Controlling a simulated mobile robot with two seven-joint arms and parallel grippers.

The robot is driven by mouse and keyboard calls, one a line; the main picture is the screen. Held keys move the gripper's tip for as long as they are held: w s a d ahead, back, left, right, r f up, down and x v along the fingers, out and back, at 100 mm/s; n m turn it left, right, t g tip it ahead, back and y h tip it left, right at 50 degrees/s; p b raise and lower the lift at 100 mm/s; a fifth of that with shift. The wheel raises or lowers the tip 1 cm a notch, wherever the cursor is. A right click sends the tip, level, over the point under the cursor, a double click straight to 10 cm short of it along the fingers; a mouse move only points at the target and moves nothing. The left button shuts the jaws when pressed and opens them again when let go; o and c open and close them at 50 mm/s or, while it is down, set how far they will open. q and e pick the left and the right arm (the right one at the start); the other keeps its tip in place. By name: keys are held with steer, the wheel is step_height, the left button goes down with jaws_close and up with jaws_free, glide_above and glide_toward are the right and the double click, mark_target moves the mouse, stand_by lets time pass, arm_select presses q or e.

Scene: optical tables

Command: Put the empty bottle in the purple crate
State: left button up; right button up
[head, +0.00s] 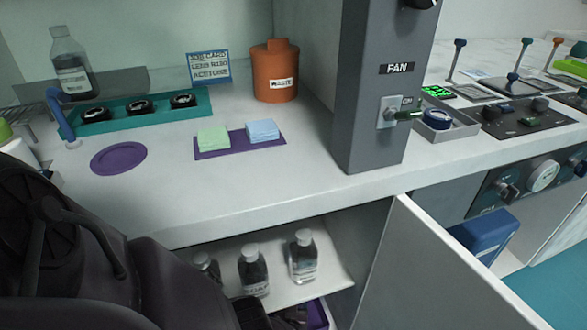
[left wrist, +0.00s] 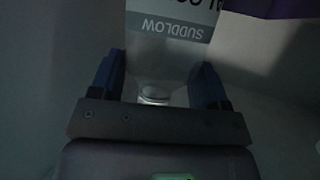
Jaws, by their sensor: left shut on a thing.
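My left gripper (left wrist: 160,72) is shut on a clear bottle (left wrist: 165,58), with one finger on each side near its neck. The bottle's cap end faces the gripper; its label reads upside down, and I see no dark liquid in the visible part. The purple crate (head: 319,314) shows in part below the cabinet shelf in the head view. A purple surface (left wrist: 275,8), likely the crate, shows at the top right of the left wrist view. In the head view my left arm reaches low towards the cabinet, and the held bottle cannot be made out. My right gripper is not in view.
Several labelled bottles stand about: three on the cabinet shelf (head: 282,291), including one on the right (head: 303,257), and one (head: 70,65) on the worktop. An open cabinet door (head: 440,265) stands to the right. The shelf edge lies above the crate.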

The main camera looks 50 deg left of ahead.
arm_select(q)
steer(key=o, duration=1.1)
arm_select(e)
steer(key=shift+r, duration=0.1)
arm_select(q)
steer(key=shift+o, duration=0.2)
steer(key=shift+r, duration=0.1)
steer(key=shift+w+r+p, duration=0.2)
steer(key=shift+r+p, duration=0.25)
steer(key=shift+r, duration=0.1)
steer(key=p+v, duration=0.5)
steer(key=v, duration=0.7)
steer(key=shift+s, duration=0.2)
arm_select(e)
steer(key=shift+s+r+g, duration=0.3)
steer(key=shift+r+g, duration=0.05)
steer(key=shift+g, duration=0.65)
arm_select(q)
steer(key=shift+f, duration=0.15)
